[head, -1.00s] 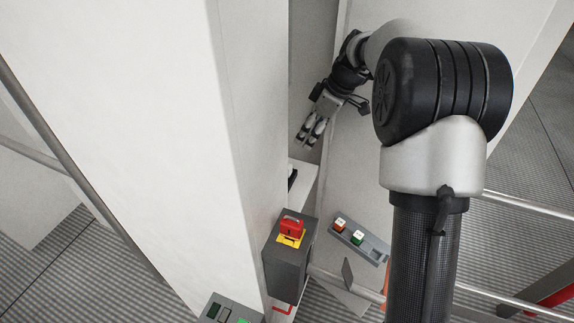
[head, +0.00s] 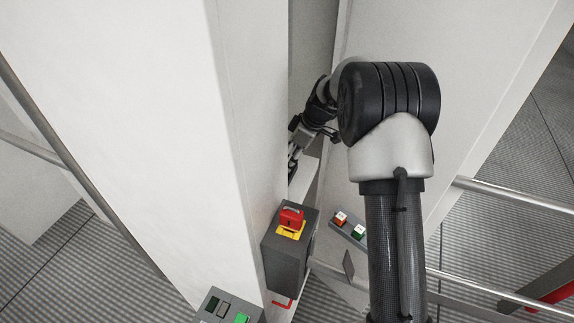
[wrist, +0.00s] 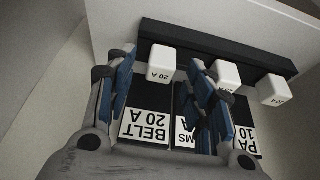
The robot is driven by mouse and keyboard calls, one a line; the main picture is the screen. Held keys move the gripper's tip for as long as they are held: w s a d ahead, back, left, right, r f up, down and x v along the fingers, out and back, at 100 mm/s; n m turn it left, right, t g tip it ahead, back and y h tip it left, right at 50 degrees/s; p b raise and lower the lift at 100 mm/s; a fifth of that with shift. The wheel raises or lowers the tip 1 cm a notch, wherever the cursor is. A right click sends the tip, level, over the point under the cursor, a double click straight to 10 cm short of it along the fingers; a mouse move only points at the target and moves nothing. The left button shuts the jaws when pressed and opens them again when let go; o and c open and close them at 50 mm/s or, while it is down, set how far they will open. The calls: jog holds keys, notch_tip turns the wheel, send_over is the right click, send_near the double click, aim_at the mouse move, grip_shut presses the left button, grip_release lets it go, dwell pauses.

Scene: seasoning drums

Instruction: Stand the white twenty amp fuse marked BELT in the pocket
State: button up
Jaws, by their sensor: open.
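My gripper (head: 293,163) reaches into the narrow gap between the pale panels in the head view. In the wrist view, its blue-padded fingers (wrist: 163,60) are apart. Between their tips is a white block marked 20 A (wrist: 162,64), at the left end of a black strip (wrist: 220,48). A label reading BELT 20 A (wrist: 148,122), upside down in the picture, lies on the near side, below that block. I cannot tell whether the fingers touch the block. No empty pocket can be made out, and the fingers hide part of the row.
Two more white blocks, a middle one (wrist: 228,74) and a right one (wrist: 273,89), stand along the strip. Partly hidden labels lie below them.

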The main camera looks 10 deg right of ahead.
jog(key=shift+w+a+f, duration=0.15)
jog(key=shift+a+f, duration=0.1)
jog(key=shift+f, duration=0.4)
jog(key=shift+r, duration=0.1)
jog(key=shift+c, duration=0.3)
jog(key=c, duration=1.1)
